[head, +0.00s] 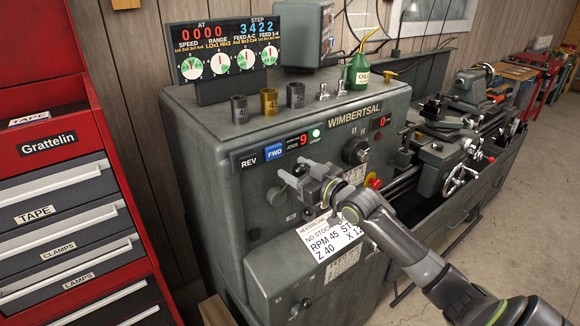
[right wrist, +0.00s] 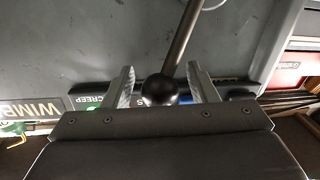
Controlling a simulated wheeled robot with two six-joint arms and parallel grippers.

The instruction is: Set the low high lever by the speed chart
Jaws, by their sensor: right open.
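The dark lathe headstock (head: 215,155) reads WIMBERTSAL. My right gripper (head: 287,174) is in front of its face, below the REV/FWD buttons, jaws open. In the right wrist view, a black ball knob (right wrist: 160,90) on a grey lever rod (right wrist: 184,38) is between the two fingers, with gaps on both sides. The lever is mostly hidden behind my gripper in the head view. A white card (head: 330,236) below reads RPM 45 and Z 40. The top panel (head: 223,55) shows SPEED, RANGE and FEED dials, with AT 0000 and STEP 3422. My left gripper is not in view.
Several sockets (head: 269,105) and a green oil can (head: 357,72) stand on the headstock. A red button (head: 373,181) and black dial (head: 355,151) are right of my gripper. A red tool cabinet (head: 60,150) stands at left. Open floor (head: 520,230) lies at right.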

